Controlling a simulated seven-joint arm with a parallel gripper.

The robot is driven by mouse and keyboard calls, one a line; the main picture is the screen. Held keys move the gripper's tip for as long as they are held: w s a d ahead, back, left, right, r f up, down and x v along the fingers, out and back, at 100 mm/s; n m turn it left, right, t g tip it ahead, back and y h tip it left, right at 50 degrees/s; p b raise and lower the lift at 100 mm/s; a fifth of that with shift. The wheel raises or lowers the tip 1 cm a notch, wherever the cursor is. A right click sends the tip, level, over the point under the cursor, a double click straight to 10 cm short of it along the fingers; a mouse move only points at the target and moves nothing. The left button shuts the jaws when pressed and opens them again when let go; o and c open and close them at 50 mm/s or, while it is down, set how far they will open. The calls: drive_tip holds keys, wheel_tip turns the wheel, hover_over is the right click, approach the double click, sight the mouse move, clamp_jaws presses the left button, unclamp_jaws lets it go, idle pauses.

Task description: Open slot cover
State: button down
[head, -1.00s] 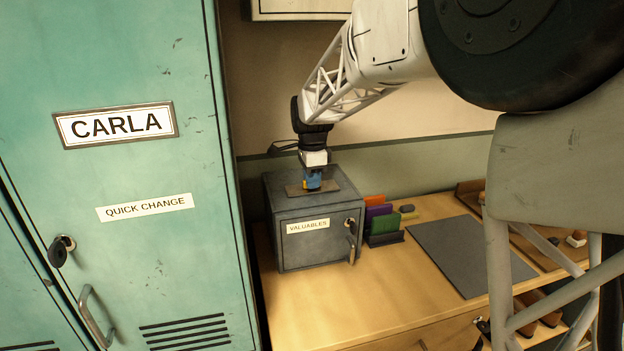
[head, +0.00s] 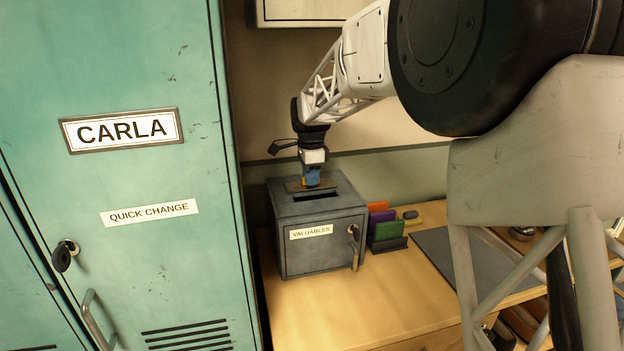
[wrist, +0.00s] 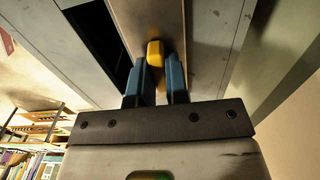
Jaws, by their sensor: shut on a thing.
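The grey valuables box (head: 300,241) stands on the desk beside the teal locker. Its slot cover (head: 292,186), a flat brownish plate, lies on the box top behind a dark open slot (head: 316,195). My gripper (head: 312,182) points down at the cover. In the wrist view my gripper's blue fingers (wrist: 161,75) are shut around the cover's yellow knob (wrist: 155,52). The cover (wrist: 152,18) also shows there, with the dark slot (wrist: 95,38) beside it.
The teal locker (head: 120,210) stands close on the left. Coloured upright cards (head: 384,224) in a holder stand right of the box, with a dark mat (head: 440,245) beyond. The desk front (head: 350,310) is clear.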

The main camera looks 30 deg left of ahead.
drive_tip(key=c, duration=1.1)
unclamp_jaws()
drive_tip(key=shift+r, duration=0.1)
drive_tip(key=shift+r, duration=3.85)
